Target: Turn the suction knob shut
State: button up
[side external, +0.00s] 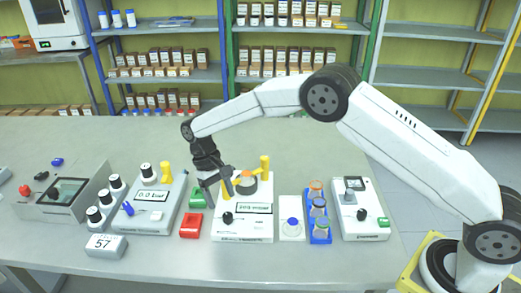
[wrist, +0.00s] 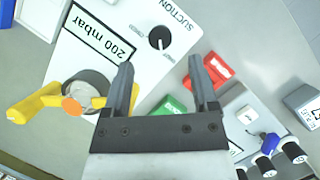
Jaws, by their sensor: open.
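The suction knob (wrist: 159,38) is a round black knob with a pale pointer line, beside the printed word SUCTION in the wrist view. It sits on a white device (wrist: 105,20) whose display (wrist: 98,33) reads 200 mbar. In the side external view the knob (side external: 227,218) is at the device's front left. My gripper (wrist: 162,68) is open and empty. In the wrist view the knob lies just beyond and between the fingertips, apart from both. In the side view my gripper (side external: 217,194) hangs above the left part of the device. The pointer's exact setting is hard to read.
The device carries a yellow-handled part with a round vessel (wrist: 85,88). A red block (side external: 190,225) and a green block (side external: 197,197) lie to its left. A blue rack of jars (side external: 320,235) stands to its right.

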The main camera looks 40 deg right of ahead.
jog(key=shift+v, duration=1.2)
jog(key=shift+d, duration=0.1)
jog(key=s+d+r+t, duration=0.2)
jog(key=s+d, duration=0.5)
jog(key=s, duration=0.4)
jog(key=s+d+r+t, duration=0.2)
jog(key=s+d+t, duration=0.3)
jog(key=s+d, duration=0.3)
jog(key=s, duration=0.4)
